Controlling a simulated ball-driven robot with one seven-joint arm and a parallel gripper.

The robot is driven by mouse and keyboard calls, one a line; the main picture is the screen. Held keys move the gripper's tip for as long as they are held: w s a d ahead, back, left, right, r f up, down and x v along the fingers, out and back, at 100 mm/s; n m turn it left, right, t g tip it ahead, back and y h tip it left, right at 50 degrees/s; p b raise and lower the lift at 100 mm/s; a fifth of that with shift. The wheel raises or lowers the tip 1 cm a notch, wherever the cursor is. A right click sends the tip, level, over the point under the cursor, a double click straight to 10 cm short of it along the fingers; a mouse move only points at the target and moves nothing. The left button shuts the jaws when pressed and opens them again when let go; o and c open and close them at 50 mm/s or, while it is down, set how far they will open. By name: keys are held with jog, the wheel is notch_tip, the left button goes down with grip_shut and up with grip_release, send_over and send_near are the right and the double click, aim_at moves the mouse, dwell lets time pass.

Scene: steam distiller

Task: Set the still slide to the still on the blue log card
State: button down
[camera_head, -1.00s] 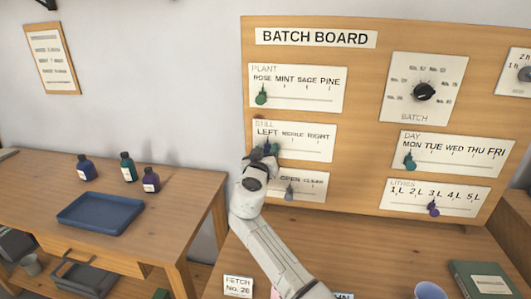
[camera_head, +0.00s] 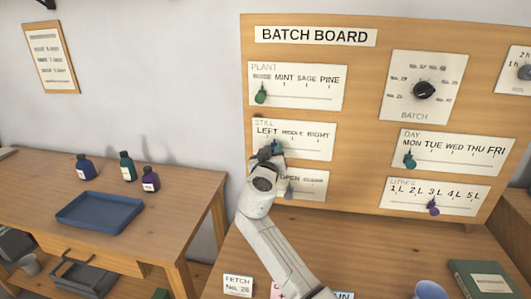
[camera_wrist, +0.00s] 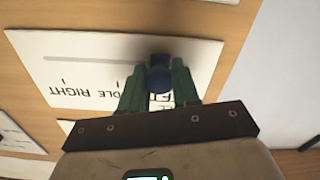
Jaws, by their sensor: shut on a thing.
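The still slide's label plate (camera_head: 318,146) is on the batch board, marked LEFT, MIDDLE and RIGHT. My gripper (camera_head: 274,149) is at the plate's left part, below the word LEFT, and hides most of the knob in the head view. In the wrist view, my gripper (camera_wrist: 158,82) has its green fingers closed around the dark blue still knob (camera_wrist: 160,78). The knob sits near the LEFT end of its track. A pale bluish card (camera_head: 344,295) lies at the bottom edge, mostly hidden; I cannot tell what still it names.
The plant slide (camera_head: 261,96) is above and a grey-knobbed open/clean slide (camera_head: 289,190) just below, partly behind my arm. The day slide (camera_head: 410,161) and litres slide (camera_head: 433,208) are at right. A blue tray (camera_head: 100,212) is on the left table.

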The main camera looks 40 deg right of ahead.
aim_at(291, 148)
jog(key=s+d, duration=0.1)
jog(key=s, duration=0.1)
jog(key=s+d, duration=0.2)
jog(key=shift+s+d, duration=0.15)
jog(key=c, duration=0.8)
grip_release()
jog(key=b+v, duration=0.1)
jog(key=v, duration=0.9)
jog(key=shift+s+a, duration=0.25)
jog(key=shift+a, duration=0.05)
